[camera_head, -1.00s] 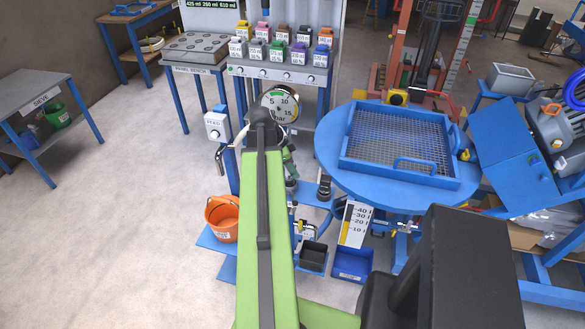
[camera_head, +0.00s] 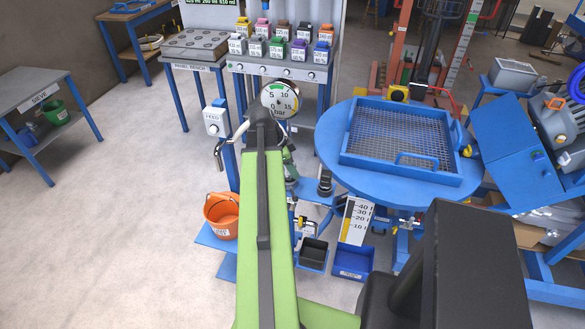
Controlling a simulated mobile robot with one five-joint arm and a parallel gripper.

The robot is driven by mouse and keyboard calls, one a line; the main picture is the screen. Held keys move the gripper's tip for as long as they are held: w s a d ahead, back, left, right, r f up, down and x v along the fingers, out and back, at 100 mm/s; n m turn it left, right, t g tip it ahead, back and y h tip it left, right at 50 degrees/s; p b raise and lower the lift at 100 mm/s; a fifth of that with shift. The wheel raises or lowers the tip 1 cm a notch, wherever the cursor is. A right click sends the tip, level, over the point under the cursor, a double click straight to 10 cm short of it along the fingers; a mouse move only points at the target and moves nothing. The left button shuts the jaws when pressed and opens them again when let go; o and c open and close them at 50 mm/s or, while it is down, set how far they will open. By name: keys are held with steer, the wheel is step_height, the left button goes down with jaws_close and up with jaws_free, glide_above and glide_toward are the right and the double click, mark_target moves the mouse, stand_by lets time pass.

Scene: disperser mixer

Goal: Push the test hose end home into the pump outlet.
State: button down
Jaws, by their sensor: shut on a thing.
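My green arm (camera_head: 266,240) reaches forward from the bottom of the view. Its dark far end (camera_head: 263,128) is just in front of a round pressure gauge (camera_head: 280,99) marked in bar. My gripper is hidden behind the arm, so what it holds does not show. A dark green part (camera_head: 289,163) shows just right of the arm below the gauge; I cannot tell whether it belongs to the hose or the pump. The test hose end and the pump outlet cannot be made out, nor whether they touch.
A grey bent spout (camera_head: 219,154) and white feed box (camera_head: 216,122) stand left of the arm. An orange bucket (camera_head: 222,214) is below. A round blue table (camera_head: 331,150) with a mesh sieve tray (camera_head: 402,169) is at right. Black (camera_head: 313,253) and blue bins (camera_head: 354,262) sit low.

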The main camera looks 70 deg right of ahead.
steer(key=shift+f+b, duration=0.5)
steer(key=shift+f, duration=0.1)
steer(key=c, duration=0.9)
jaws_free()
steer(key=shift+r, duration=0.1)
steer(key=p+v, duration=1.6)
steer(key=v, duration=0.1)
steer(key=shift+r, duration=0.15)
